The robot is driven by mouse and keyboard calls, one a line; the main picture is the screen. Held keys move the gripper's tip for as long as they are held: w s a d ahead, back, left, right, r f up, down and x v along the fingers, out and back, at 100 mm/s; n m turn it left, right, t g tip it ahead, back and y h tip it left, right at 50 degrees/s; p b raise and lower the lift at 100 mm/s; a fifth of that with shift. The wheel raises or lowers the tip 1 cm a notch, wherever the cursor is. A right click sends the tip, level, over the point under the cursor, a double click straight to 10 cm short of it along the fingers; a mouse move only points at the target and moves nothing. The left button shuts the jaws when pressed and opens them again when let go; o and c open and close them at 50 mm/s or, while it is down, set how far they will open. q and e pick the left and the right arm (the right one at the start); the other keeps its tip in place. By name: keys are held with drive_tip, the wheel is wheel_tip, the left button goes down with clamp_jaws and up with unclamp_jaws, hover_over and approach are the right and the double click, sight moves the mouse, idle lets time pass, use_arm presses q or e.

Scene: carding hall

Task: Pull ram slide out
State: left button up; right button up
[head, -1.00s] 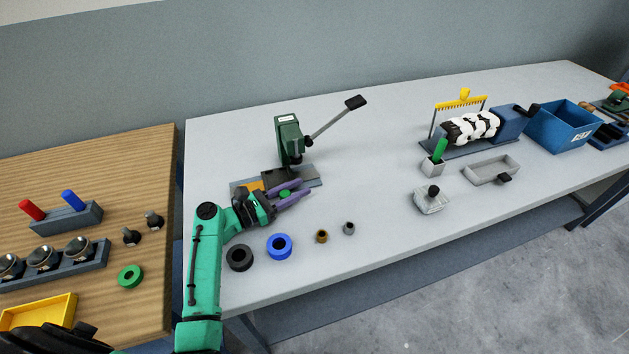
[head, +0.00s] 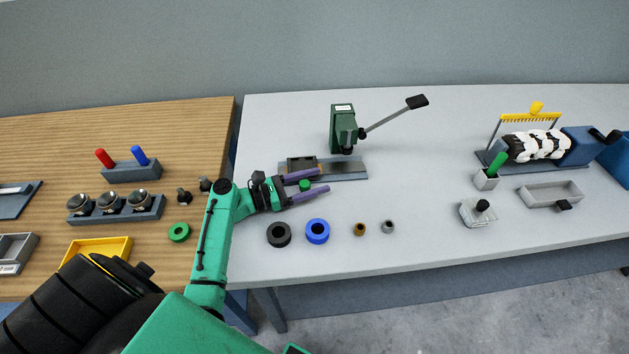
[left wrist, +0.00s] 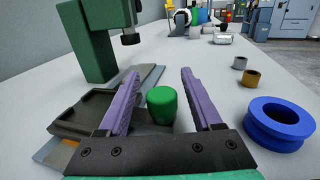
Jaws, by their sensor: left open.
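The green press (head: 343,130) with its lever stands on a grey base plate (head: 352,170). The dark ram slide (head: 301,164) lies at the left end of that plate, to the left of the press head; it also shows in the left wrist view (left wrist: 85,112). Its green knob (head: 305,186) faces the front of the table. My left gripper (head: 312,182) is open, its purple fingers on either side of the knob. In the left wrist view, the knob (left wrist: 162,105) stands between the fingers with a gap on each side. My right gripper is not in view.
A black ring (head: 279,234), a blue ring (head: 317,231), a brown bushing (head: 360,229) and a grey bushing (head: 388,227) lie in front of the gripper. A wooden table (head: 215,120) with holders stands left.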

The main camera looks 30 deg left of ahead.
use_arm(q)
drive_tip(key=b+v, duration=0.1)
drive_tip(key=v, duration=0.6)
drive_tip(key=shift+f+b, duration=0.15)
drive_tip(key=shift+b, duration=0.2)
drive_tip(key=shift+s+a, duration=0.2)
drive_tip(key=shift+s, duration=0.1)
drive_tip(key=shift+w, duration=0.1)
